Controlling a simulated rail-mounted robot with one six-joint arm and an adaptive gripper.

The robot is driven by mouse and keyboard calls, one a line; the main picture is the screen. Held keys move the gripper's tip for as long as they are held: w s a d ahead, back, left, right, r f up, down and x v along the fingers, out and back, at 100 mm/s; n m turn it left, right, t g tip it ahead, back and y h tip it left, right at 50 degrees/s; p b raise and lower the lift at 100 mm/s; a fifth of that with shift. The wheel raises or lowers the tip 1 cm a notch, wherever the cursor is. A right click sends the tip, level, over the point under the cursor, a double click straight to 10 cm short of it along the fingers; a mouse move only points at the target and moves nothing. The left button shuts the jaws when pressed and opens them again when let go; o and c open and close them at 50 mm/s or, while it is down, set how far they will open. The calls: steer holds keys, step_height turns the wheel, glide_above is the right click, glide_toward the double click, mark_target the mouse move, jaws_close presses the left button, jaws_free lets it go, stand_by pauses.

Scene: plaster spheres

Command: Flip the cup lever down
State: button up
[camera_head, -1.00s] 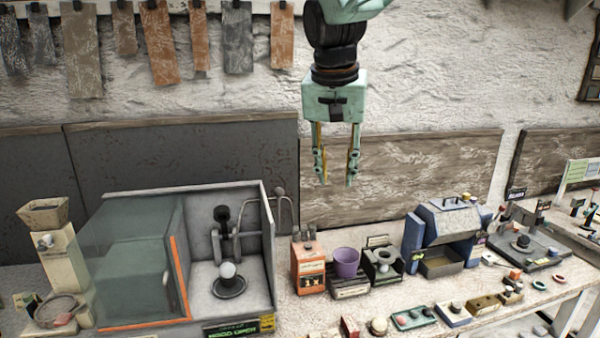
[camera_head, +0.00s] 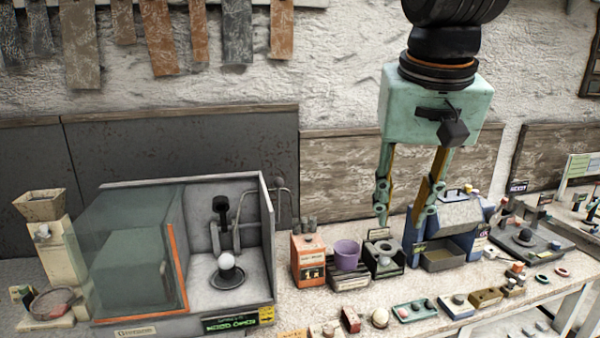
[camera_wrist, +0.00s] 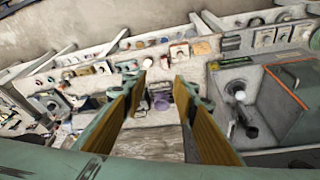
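A purple cup (camera_head: 347,255) stands on a small dark stand at the middle of the bench; it also shows between my fingers in the wrist view (camera_wrist: 160,101). A dark device with a round ring on top (camera_head: 384,252) stands just right of it. I cannot make out which part is the cup lever. My gripper (camera_head: 401,225) is open and empty, pointing down, with its fingers in front of the blue-grey machine and above the ringed device in the picture. The fingers also show spread apart in the wrist view (camera_wrist: 160,82). No contact is visible.
A glass-fronted hood (camera_head: 135,265) with a white sphere (camera_head: 226,261) on a stand fills the left. An orange box (camera_head: 308,258) stands left of the cup. A blue-grey machine (camera_head: 455,225) stands at the right. Small blocks and trays line the front edge.

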steer(key=s+d+f+b, duration=0.1)
steer(key=s+f, duration=0.3)
steer(key=s, duration=0.3)
steer(key=s+d+f+n+b, duration=0.1)
steer(key=s+f, duration=0.2)
steer(key=s, duration=0.5)
steer(key=s+d+f+b, duration=0.1)
steer(key=s+f+b, duration=0.1)
steer(key=s+f, duration=0.2)
steer(key=s, duration=0.3)
steer(key=shift+s+d+f+y, duration=0.3)
steer(key=shift+s+d+f, duration=0.05)
steer(key=shift+s, duration=0.05)
steer(key=shift+w, duration=0.1)
